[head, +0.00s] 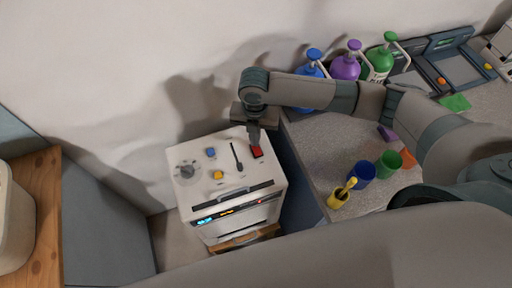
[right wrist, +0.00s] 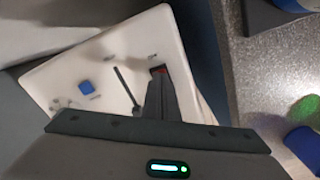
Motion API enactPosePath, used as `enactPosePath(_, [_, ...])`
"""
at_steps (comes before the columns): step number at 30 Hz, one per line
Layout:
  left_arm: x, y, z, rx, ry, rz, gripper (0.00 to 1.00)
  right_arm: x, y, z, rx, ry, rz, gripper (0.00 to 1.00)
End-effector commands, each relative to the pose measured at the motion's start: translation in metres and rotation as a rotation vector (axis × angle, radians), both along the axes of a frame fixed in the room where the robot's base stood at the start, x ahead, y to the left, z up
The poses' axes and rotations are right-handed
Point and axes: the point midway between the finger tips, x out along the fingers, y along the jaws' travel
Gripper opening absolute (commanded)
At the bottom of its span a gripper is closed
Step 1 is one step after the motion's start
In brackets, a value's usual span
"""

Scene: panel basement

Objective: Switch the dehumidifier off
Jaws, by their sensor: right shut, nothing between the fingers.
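The dehumidifier (head: 222,190) is a white box below my right arm in the head view. Its top carries a grey dial (head: 187,172), a blue button (head: 211,152), a yellow button (head: 218,175), a dark lever (head: 237,157) and a red rocker switch (head: 257,153). Its front display is lit blue, orange and red. My right gripper (head: 254,144) is shut and empty, pointing down with its tips at the red switch. In the right wrist view the fingertips (right wrist: 160,80) partly cover the red switch (right wrist: 158,70); contact is unclear. My left gripper is not in view.
Pump bottles (head: 345,66) stand at the back. A wooden surface (head: 45,215) is at left.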

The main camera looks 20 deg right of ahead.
Motion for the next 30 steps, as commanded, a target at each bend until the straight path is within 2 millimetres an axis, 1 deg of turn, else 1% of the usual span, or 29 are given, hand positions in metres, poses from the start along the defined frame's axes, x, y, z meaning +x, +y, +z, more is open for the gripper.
enactPosePath(24, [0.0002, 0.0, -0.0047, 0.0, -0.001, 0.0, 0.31, -0.0004, 0.0001, -0.0107, 0.0, 0.001, 0.0, 0.0])
enactPosePath(30, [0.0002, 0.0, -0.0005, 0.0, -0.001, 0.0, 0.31, -0.0002, 0.0001, -0.0064, 0.0, 0.0, 0.0, 0.0])
